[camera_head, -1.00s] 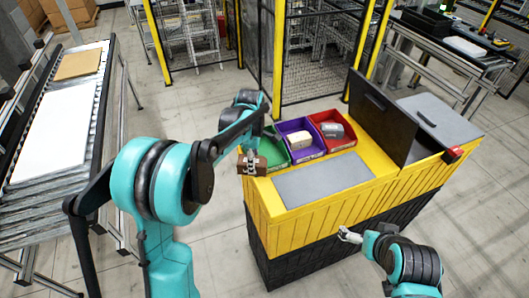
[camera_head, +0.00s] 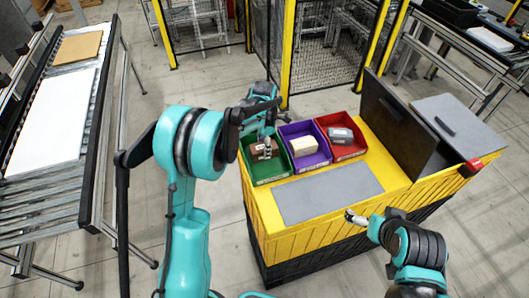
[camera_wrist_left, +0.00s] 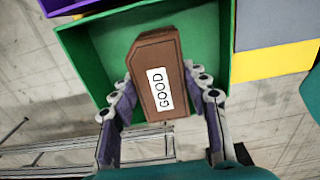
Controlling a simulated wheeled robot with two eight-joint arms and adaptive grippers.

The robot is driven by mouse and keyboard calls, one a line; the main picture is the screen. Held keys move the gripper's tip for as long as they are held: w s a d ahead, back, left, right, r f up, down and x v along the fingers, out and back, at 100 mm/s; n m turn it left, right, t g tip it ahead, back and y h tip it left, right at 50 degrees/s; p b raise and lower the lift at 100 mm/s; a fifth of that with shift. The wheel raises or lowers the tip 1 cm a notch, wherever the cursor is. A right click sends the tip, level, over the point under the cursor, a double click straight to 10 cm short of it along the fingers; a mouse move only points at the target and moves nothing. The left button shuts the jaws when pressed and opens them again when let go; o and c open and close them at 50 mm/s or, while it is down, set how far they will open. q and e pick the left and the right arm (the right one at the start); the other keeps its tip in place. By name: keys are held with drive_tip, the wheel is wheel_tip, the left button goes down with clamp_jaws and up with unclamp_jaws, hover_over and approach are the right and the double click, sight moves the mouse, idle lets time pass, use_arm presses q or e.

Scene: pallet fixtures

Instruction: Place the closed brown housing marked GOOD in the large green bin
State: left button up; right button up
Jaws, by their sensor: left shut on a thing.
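The brown housing (camera_wrist_left: 155,70) shows its white GOOD label in the left wrist view. It looks closed. My left gripper (camera_wrist_left: 160,105) is shut on it, one finger on each side. In the head view the housing (camera_head: 262,149) and the left gripper (camera_head: 267,140) are over the green bin (camera_head: 272,170). The green bin's inner wall (camera_wrist_left: 85,65) shows beyond and around the housing in the wrist view. I cannot tell whether the housing touches the bin floor. My right gripper (camera_head: 354,217) is at the yellow station's front edge; its fingers are too small to read.
A purple bin (camera_head: 313,161) with a beige housing (camera_head: 303,146) stands beside the green bin. A red bin (camera_head: 348,151) with a grey housing (camera_head: 340,135) is further right. A grey mat (camera_head: 325,192) is clear. A dark upright panel (camera_head: 395,118) stands at the right.

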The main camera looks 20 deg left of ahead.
use_arm(q)
wheel_tip(320, 180, down, 3)
drive_tip(key=shift+w+f, duration=0.1)
drive_tip(key=shift+f, duration=0.25)
drive_tip(key=shift+f, duration=0.1)
drive_tip(key=o, duration=1.3)
